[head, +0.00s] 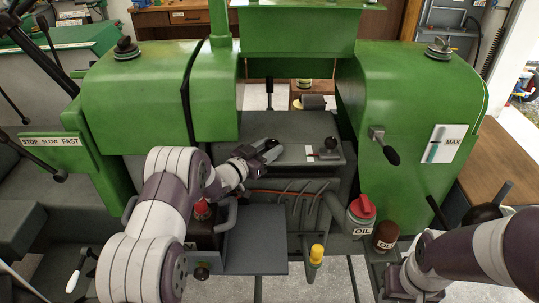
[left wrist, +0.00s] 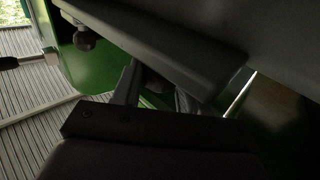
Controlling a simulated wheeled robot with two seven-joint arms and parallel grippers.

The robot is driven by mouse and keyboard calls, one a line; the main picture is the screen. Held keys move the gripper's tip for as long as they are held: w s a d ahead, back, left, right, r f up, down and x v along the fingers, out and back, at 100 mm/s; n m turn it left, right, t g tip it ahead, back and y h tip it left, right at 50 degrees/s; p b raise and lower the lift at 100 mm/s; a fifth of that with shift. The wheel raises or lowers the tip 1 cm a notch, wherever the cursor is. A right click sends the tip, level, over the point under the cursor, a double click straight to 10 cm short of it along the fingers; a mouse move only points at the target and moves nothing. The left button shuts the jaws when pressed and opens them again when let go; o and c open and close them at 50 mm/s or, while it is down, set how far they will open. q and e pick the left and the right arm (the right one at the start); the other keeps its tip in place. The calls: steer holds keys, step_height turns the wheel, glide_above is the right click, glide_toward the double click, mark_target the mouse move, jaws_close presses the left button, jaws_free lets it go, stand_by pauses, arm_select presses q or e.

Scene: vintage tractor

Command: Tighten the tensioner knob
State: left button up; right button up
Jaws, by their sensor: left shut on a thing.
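My left gripper (head: 262,153) reaches over the grey housing at the tractor's middle, under the green hood. In the left wrist view its two fingers (left wrist: 155,90) are closed about a dark rounded thing (left wrist: 153,83), which looks like the tensioner knob. It is in deep shadow and partly hidden by the fingers and a grey plate, so its markings and turn cannot be read.
A grey plate edge (left wrist: 170,50) overhangs the fingers closely. A small lever with a dark knob (head: 330,143) stands on the grey box to the right. An oil can with a red cap (head: 362,207), a brown jar (head: 386,236) and a yellow-topped handle (head: 317,252) stand nearer.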

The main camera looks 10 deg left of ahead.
arm_select(q)
steer(key=shift+w+a+m+g+h+b, duration=0.15)
steer(key=shift+m+g+h+b, duration=0.25)
steer(key=shift+m+g+h, duration=0.55)
steer(key=shift+r+h, duration=0.15)
steer(key=shift+h, duration=0.1)
steer(key=o, duration=1.1)
steer(key=shift+c, duration=0.2)
steer(key=shift+t, duration=0.25)
